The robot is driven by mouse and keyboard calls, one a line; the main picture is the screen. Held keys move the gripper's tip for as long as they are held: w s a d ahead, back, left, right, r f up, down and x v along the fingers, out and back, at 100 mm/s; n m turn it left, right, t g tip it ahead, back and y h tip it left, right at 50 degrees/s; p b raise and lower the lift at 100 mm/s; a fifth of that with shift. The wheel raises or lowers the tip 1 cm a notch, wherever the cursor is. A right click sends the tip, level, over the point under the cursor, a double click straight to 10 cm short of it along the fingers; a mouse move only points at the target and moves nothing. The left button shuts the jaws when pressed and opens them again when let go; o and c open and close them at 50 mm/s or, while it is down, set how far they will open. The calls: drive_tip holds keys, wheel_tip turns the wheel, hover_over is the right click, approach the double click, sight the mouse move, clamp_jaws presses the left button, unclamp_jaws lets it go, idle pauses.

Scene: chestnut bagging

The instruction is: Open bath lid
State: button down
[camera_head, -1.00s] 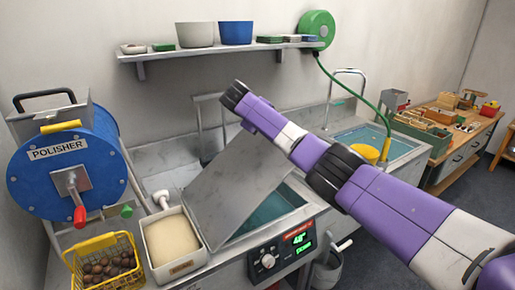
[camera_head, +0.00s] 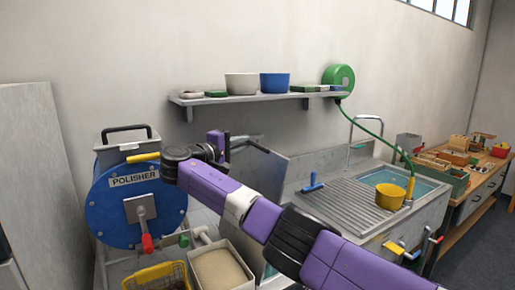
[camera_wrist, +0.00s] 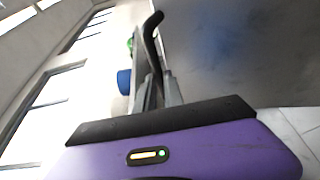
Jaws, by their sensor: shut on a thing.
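The grey metal bath lid (camera_head: 262,172) stands steeply raised behind my arm in the head view. It fills the upper right of the wrist view (camera_wrist: 245,50). My gripper (camera_wrist: 158,90) is shut on the lid's dark curved handle (camera_wrist: 152,32). In the head view my gripper (camera_head: 236,143) is at the lid's upper edge, small and partly hidden by my wrist. My purple arm covers most of the bath, and its control panel is not in view.
A blue polisher (camera_head: 138,208) stands left, with a yellow basket (camera_head: 157,276) and a tray of tan material (camera_head: 221,270) in front. A shelf (camera_head: 260,97) with bowls hangs above. A sink (camera_head: 408,183) with a yellow pot (camera_head: 390,196) is at right.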

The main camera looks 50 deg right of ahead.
drive_tip(key=shift+w+a+r, duration=0.1)
drive_tip(key=shift+w+a, duration=0.1)
drive_tip(key=shift+a, duration=0.35)
drive_tip(key=shift+w+a, duration=0.15)
drive_tip(key=shift+a, duration=0.35)
drive_tip(key=c, duration=1.5)
unclamp_jaws()
drive_tip(key=shift+o, duration=0.2)
drive_tip(key=a+b, duration=0.2)
drive_tip(key=a, duration=0.5)
drive_tip(key=shift+s+a+f, duration=0.2)
drive_tip(key=shift+s+a, duration=0.15)
drive_tip(key=shift+s, duration=0.1)
drive_tip(key=shift+c, duration=0.2)
